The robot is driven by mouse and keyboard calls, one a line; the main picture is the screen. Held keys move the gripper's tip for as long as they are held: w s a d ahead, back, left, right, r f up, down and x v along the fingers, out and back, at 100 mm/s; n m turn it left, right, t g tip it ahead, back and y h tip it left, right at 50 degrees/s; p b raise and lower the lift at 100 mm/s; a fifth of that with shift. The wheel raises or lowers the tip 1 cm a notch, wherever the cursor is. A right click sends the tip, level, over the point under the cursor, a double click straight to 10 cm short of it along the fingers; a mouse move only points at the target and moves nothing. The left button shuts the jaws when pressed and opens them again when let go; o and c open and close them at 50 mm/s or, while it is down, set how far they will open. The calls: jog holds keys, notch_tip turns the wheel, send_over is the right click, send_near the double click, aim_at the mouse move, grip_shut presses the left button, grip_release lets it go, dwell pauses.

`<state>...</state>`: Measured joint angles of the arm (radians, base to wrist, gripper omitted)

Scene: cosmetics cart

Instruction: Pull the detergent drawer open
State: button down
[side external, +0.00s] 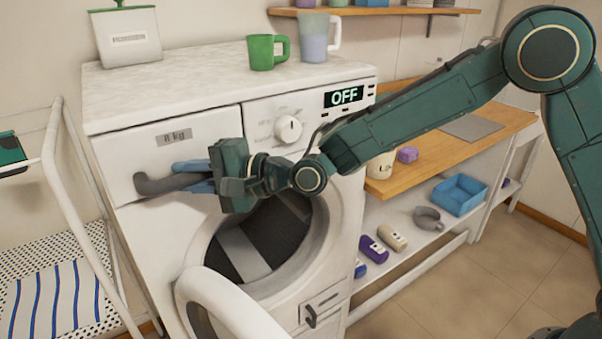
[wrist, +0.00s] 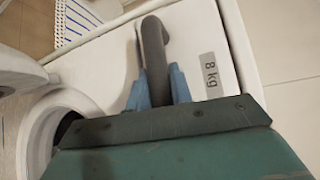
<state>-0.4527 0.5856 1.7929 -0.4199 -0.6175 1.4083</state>
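The detergent drawer (side external: 125,160) is the white front panel at the washing machine's upper left, with an "8 kg" label (side external: 174,138). It looks flush with the machine front. A grey curved handle (side external: 152,185) sticks out from it. In the wrist view the handle (wrist: 153,45) runs up from between my blue fingers, with the drawer front (wrist: 205,45) behind it. My gripper (side external: 196,177) is at the handle, one finger on each side and seemingly touching it. The wrist view also shows my gripper (wrist: 160,85) closed around the handle. The fingertips' exact contact is partly hidden.
The round door (side external: 225,305) of the washing machine (side external: 340,230) stands open below my gripper. A green mug (side external: 264,53) and a pale cup (side external: 315,40) stand on top. A white rack (side external: 65,190) is at left. A wooden bench (side external: 440,150) is at right.

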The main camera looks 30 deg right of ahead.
jog(key=s, duration=2)
jog(key=shift+s, duration=0.2)
jog(key=c, duration=1.3)
grip_release()
jog(key=shift+o, duration=0.2)
jog(key=shift+d, duration=0.1)
jog(key=s+d+r, duration=0.3)
jog(key=r, duration=0.4)
jog(key=shift+s+d+r, duration=0.2)
jog(key=shift+s+r, duration=0.05)
jog(key=shift+r, duration=0.15)
